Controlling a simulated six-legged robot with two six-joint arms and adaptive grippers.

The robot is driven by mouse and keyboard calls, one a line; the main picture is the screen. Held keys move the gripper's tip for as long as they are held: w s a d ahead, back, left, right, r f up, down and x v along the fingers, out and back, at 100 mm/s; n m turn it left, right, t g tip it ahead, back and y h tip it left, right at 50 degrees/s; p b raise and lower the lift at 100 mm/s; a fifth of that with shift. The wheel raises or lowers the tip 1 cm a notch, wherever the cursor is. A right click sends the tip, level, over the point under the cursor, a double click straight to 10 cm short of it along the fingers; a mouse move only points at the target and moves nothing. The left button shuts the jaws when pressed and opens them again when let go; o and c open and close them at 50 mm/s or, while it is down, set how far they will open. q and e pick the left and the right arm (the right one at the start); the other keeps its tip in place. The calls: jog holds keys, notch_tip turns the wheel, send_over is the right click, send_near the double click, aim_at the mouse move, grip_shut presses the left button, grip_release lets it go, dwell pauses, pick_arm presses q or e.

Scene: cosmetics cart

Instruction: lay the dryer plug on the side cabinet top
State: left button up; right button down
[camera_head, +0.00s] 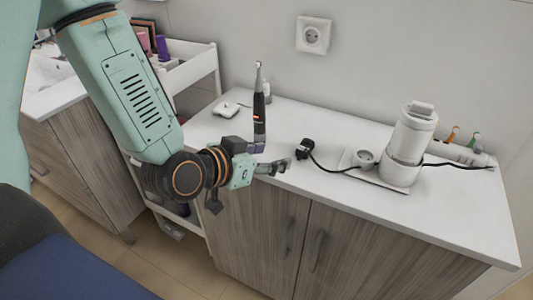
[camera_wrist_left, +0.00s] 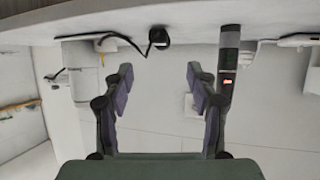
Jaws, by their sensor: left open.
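The black dryer plug (camera_head: 305,147) rests on the white side cabinet top (camera_head: 322,190), with its black cable running right toward a white appliance. The plug also shows in the left wrist view (camera_wrist_left: 158,37), beyond the gap between my fingers. My left gripper (camera_head: 276,157) is open and empty, near the front edge of the cabinet top, just left of the plug and apart from it. Both fingers of this gripper (camera_wrist_left: 158,82) show spread in the left wrist view. My right gripper is not in view.
A dark upright toothbrush (camera_head: 259,108) stands close behind my left gripper. A white cylindrical appliance (camera_head: 408,145) stands on the right, beside a small round white piece (camera_head: 364,158). A wall socket (camera_head: 313,36) is above. The front right of the top is clear.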

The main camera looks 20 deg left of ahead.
pick_arm(q)
jog(key=shift+s+r, duration=0.15)
jog(key=shift+s, duration=0.2)
jog(key=s+f+n+g+y, duration=0.1)
jog(key=s+f+g, duration=0.2)
jog(key=s+f, duration=0.35)
jog(key=s+f+n+g+y, duration=0.1)
jog(key=s+f+g, duration=0.2)
jog(key=f, duration=0.6)
jog(key=s+a+f+g+y, duration=0.1)
jog(key=s+f+g, duration=0.2)
jog(key=s, duration=0.6)
jog(key=s+a+f+n+g+y, duration=0.1)
jog(key=s+f+g, duration=0.2)
jog(key=s+f, duration=0.4)
jog(key=shift+s+a+f+n, duration=0.15)
jog(key=shift+s+f+n, duration=0.15)
jog(key=shift+s, duration=0.75)
